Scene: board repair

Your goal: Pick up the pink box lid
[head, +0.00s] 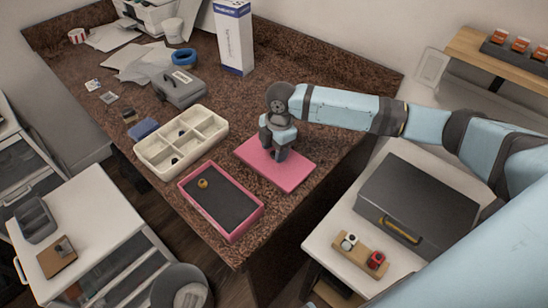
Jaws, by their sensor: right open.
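The pink box lid (289,176) lies flat on the brown speckled table, right of the open pink box (253,222). The pink box has a dark inside and holds a small gold-brown item (202,183). My right gripper (281,154) points down over the upper part of the lid and is open. It hides part of the lid, and I cannot tell whether the fingertips touch it. My left gripper is not in view.
A cream compartment tray (147,159) stands left of the pink box. A grey case (180,91), a blue tape roll (184,57) and a tall white box (236,40) are farther back. A dark toolbox (418,198) sits on the right cabinet.

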